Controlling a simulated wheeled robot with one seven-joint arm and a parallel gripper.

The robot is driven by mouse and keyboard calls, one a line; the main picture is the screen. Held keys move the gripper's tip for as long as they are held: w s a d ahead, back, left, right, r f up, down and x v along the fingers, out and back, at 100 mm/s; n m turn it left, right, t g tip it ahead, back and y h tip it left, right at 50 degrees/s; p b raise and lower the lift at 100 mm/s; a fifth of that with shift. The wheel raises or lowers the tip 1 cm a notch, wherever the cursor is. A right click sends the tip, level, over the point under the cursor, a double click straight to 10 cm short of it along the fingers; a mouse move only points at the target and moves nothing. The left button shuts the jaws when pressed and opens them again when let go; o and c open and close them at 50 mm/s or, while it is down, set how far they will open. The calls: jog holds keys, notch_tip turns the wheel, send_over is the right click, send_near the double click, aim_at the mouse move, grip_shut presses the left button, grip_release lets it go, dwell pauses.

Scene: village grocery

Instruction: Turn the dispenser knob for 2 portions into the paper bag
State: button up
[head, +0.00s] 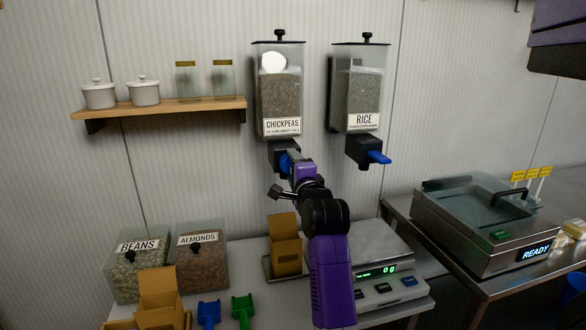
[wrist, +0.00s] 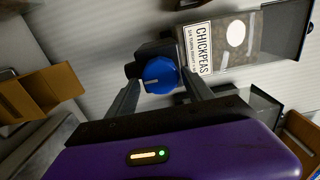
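The chickpeas dispenser (head: 279,95) hangs on the wall, and its blue knob (head: 284,162) is partly covered by my arm. In the wrist view the blue knob (wrist: 160,75) faces me, with a pale line on it. My gripper (wrist: 160,82) is open, one finger on each side of the knob with small gaps showing; contact cannot be told. In the head view my gripper (head: 290,172) is at the dispenser's outlet. The open brown paper bag (head: 286,258) stands upright below this dispenser; it also shows in the wrist view (wrist: 50,92).
The rice dispenser (head: 357,95) with its own blue knob (head: 378,157) hangs to the right. A scale (head: 378,272) reading 0 g stands right of the bag. Bins of beans (head: 140,270) and almonds (head: 203,265) stand left, below a shelf (head: 160,108) with jars.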

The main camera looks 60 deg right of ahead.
jog(key=shift+o, duration=0.4)
jog(key=b+v, duration=0.1)
jog(key=v, duration=0.6)
jog(key=shift+s+a+b, duration=0.25)
jog(key=shift+a+b, duration=0.05)
jog(key=shift+b, duration=0.05)
dwell(0.7)
